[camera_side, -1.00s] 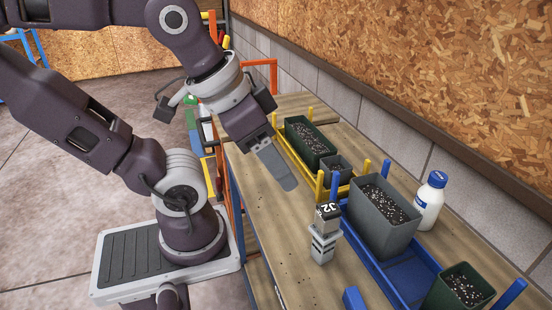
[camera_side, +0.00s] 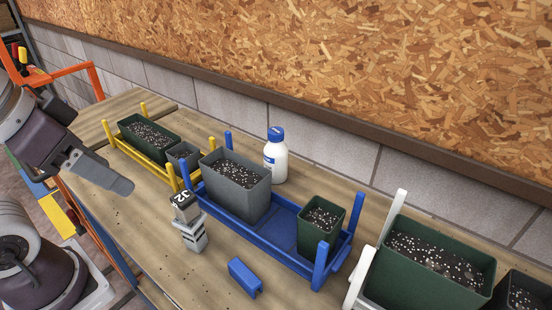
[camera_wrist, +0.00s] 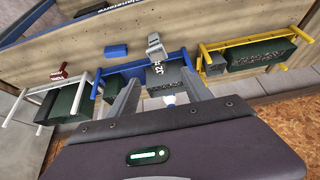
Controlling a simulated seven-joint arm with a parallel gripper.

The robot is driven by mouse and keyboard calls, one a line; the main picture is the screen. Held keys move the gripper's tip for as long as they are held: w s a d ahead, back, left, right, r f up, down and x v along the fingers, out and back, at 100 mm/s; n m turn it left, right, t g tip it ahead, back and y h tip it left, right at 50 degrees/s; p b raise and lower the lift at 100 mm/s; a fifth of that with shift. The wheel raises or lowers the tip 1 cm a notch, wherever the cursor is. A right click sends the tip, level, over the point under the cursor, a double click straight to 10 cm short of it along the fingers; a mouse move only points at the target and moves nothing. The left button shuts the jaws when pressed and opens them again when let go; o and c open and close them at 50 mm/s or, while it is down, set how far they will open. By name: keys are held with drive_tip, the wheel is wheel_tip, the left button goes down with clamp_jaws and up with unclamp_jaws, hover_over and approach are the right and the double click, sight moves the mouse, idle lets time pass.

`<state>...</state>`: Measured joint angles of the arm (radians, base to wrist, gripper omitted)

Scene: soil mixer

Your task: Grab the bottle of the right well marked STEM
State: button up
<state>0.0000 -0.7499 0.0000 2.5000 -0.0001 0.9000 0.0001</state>
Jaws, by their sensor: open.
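A white bottle (camera_side: 275,158) with a blue cap stands upright behind the grey pot and blue rack, near the wall. No STEM mark is readable, and I cannot make out a well. In the wrist view a small white part, probably the bottle (camera_wrist: 169,99), shows between the fingers beyond the grey pot; the rest is hidden. My gripper (camera_side: 120,184) is above the table's left part, in front of the yellow rack and well apart from the bottle. In the wrist view my gripper (camera_wrist: 160,77) has its fingers spread, with nothing held.
A blue rack (camera_side: 275,246) holds a grey pot (camera_side: 238,194) and a green pot (camera_side: 321,226) of soil. A yellow rack (camera_side: 140,156) is left; a white rack (camera_side: 362,275) is right.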

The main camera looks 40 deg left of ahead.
idle(0.4)
drive_tip(key=w+a+r+m+t+y, duration=0.1)
drive_tip(key=w+a+r+t, duration=0.15)
drive_tip(key=w, duration=0.85)
drive_tip(key=w+a+r+m+t, duration=0.15)
drive_tip(key=w+a, duration=0.25)
drive_tip(key=w, duration=0.6)
drive_tip(key=w+a+r+m+t+y, duration=0.1)
drive_tip(key=w+a+r+t, duration=0.25)
drive_tip(key=w, duration=0.75)
drive_tip(key=w+f+m+h, duration=0.2)
drive_tip(key=w+f+h, duration=0.1)
drive_tip(key=w, duration=0.2)
drive_tip(key=m+g+h, duration=0.6)
drive_tip(key=h, duration=0.4)
approach(276, 137)
drive_tip(key=w+f, duration=0.3)
drive_tip(key=f, duration=0.1)
drive_tip(key=w+d, duration=0.1)
drive_tip(key=d, duration=0.1)
drive_tip(key=w+d+f, duration=0.1)
drive_tip(key=d, duration=0.1)
drive_tip(key=w+d, duration=0.1)
drive_tip(key=d, duration=0.1)
drive_tip(key=shift+w+d+f, duration=0.2)
drive_tip(key=shift+f, duration=0.05)
clamp_jaws()
